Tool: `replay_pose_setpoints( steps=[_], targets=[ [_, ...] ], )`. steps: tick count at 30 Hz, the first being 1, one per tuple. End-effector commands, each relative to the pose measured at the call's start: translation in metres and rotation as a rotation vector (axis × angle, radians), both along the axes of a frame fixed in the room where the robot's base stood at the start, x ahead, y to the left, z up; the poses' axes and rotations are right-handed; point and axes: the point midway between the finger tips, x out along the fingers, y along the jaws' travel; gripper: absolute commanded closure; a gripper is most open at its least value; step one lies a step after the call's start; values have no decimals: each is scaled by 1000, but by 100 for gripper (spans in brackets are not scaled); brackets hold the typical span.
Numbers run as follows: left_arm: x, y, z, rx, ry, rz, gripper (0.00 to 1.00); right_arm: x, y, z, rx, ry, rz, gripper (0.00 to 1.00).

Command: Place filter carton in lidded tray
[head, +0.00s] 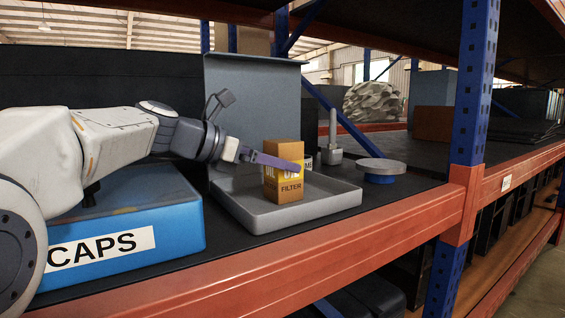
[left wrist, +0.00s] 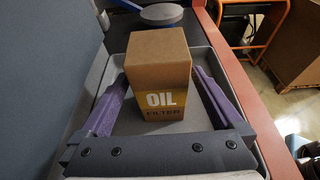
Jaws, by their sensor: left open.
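The filter carton (head: 284,179) is a small brown box with a yellow band that reads OIL FILTER. It stands upright inside the grey lidded tray (head: 335,200), whose lid (head: 235,100) stands raised at the back. My left gripper (head: 275,160) is at the carton, one purple finger crossing its upper face in the head view. In the left wrist view the carton (left wrist: 158,85) stands between the two open purple fingers, with gaps visible on both sides. My right gripper is not in view.
A blue box labelled CAPS (head: 125,225) stands on the left under my left arm. A round grey-topped disc with a blue base (head: 381,170) and a grey handled object (head: 332,140) are beyond the tray. An orange beam (head: 330,250) edges the shelf, with a blue post (head: 470,100) at right.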

Motion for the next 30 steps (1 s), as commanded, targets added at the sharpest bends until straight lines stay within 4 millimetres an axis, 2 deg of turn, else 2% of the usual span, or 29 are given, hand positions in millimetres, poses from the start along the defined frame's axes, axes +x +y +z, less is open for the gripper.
replay_pose_setpoints(
  steps=[6, 13, 18, 30],
  targets=[
    [-25, 40, 21, -1, -2, 7, 0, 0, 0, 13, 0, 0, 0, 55],
    [-45, 69, 32, 0, -2, 4, 0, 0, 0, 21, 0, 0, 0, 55],
    [-51, 76, 34, -1, 0, 1, 0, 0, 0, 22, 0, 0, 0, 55],
    [-52, 77, 34, -1, -1, 0, 0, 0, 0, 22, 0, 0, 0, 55]
  ],
)
